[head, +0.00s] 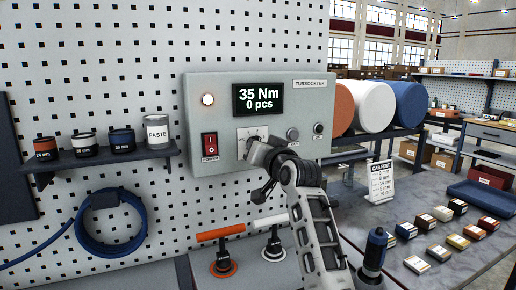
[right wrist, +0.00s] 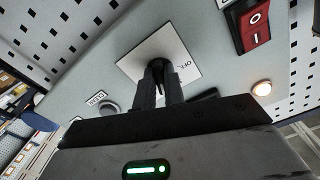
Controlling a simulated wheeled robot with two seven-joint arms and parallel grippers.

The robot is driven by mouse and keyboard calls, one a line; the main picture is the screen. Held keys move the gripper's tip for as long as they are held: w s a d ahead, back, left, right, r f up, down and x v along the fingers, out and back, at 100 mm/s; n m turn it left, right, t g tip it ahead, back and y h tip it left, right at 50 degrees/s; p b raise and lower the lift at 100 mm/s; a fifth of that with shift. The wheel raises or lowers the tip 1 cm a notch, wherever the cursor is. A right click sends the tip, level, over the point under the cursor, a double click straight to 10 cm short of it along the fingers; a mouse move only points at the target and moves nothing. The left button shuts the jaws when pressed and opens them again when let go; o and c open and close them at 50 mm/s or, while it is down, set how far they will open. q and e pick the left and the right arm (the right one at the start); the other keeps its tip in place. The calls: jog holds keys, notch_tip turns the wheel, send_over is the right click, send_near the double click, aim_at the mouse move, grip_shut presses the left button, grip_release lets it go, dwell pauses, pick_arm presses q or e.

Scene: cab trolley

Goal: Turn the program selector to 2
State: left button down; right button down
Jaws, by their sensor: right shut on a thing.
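The grey control box (head: 330,103) hangs on the pegboard. Its screen (head: 258,98) reads "35 Nm" and "0 pcs". The program selector's white plate (head: 243,135) is below the screen, partly covered by my right gripper (head: 254,147). In the right wrist view my right gripper (right wrist: 159,78) is shut on the dark selector knob (right wrist: 158,66), in front of the plate (right wrist: 150,49). "OFF" is readable on the plate; the other marks and the knob's pointer are hidden or too small to read. My left gripper is not in view.
A red power switch (head: 209,145) sits left of the selector and a round button (head: 292,134) right of it. A white lamp (head: 208,99) glows above the switch. A shelf (head: 110,158) with small pots is at left. Suction handles (head: 222,262) stand below the box.

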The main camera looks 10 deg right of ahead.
jog(key=shift+f, duration=0.15)
jog(key=c, duration=1.5)
grip_release()
jog(key=shift+s, duration=0.1)
pick_arm(q)
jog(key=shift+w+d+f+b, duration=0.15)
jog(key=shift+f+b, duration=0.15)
jog(key=shift+b, duration=0.5)
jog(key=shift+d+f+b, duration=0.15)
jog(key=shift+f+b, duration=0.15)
jog(key=shift+b, duration=0.45)
pick_arm(e)
jog(key=shift+s+d, duration=0.5)
jog(key=shift+s, duration=2.1)
jog(key=shift+s+d, duration=0.5)
jog(key=shift+s, duration=2.1)
jog(key=shift+s+d, duration=0.5)
jog(key=shift+s, duration=2.1)
